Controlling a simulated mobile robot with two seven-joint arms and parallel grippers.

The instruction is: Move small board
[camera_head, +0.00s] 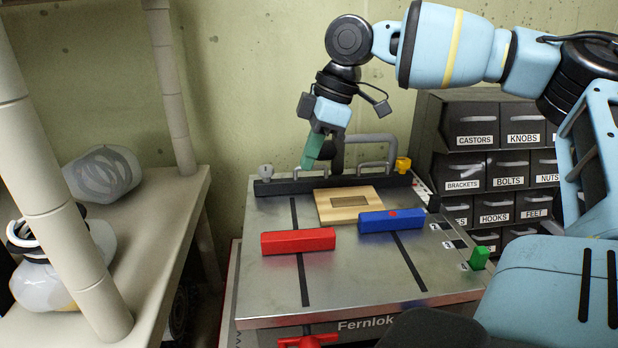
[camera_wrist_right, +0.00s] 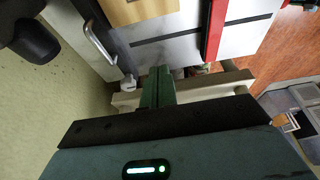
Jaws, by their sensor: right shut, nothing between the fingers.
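The small wooden board (camera_head: 330,214) lies flat on the metal bench top, with a darker rectangle in its middle. A corner of the board shows at the top of the right wrist view (camera_wrist_right: 124,12). A blue bar (camera_head: 391,219) lies at its front right, touching or very close. A red bar (camera_head: 298,241) lies in front of it to the left. My right gripper (camera_head: 308,165) is shut and empty, above the bench's back edge behind and left of the board. Its closed green fingers show in the right wrist view (camera_wrist_right: 158,88). My left gripper is not in view.
The metal bench (camera_head: 350,275) has a dark back rail with knobs and grey handles. Labelled drawers (camera_head: 470,171) stand at the right. A beige shelf (camera_head: 160,215) with jugs stands at the left, its posts upright. A green peg (camera_head: 479,257) sits at the bench's right edge.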

